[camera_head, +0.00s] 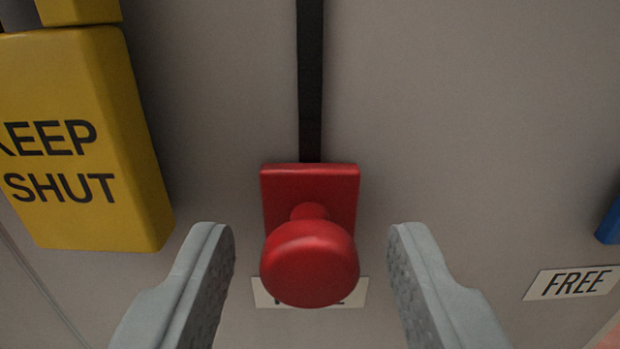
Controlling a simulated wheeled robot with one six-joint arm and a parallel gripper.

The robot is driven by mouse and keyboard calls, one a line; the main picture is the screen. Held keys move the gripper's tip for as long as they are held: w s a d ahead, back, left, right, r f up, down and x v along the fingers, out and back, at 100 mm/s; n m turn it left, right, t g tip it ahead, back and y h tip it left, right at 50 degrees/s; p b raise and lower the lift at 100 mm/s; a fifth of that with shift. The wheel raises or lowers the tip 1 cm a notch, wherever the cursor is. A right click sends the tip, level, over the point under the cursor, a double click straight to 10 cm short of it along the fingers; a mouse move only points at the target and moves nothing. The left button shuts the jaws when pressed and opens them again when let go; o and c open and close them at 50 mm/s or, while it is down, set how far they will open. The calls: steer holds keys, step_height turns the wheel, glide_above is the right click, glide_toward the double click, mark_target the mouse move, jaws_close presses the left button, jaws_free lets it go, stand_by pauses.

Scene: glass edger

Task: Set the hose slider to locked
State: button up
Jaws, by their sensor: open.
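A red slider (310,185) with a square plate and a round knob (310,265) sits at the lower end of a black vertical track (310,80) on a grey panel. A white label (268,296) lies below the plate, mostly hidden behind the knob; only parts of its letters show. My gripper (312,235) is open, with one finger to the left of the knob and one to the right. Gaps show between the knob and both fingers. The upper end of the track is out of view.
A yellow block (90,215) reading "KEEP SHUT" stands out from the panel at the left, close to my left finger. A "FREE" label (573,284) and part of a blue thing (610,220) are at the right edge. The panel beside the track is bare.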

mark_target(308, 239)
steer(key=shift+w, duration=0.95)
steer(key=shift+c, duration=0.5)
jaws_close()
step_height(308, 239, up, 12)
steer(key=shift+f, duration=0.15)
steer(key=shift+o, duration=0.5)
jaws_free()
steer(key=shift+s+f, duration=0.1)
steer(key=shift+s, duration=0.05)
steer(key=s, duration=1.7)
steer(key=shift+s, duration=0.15)
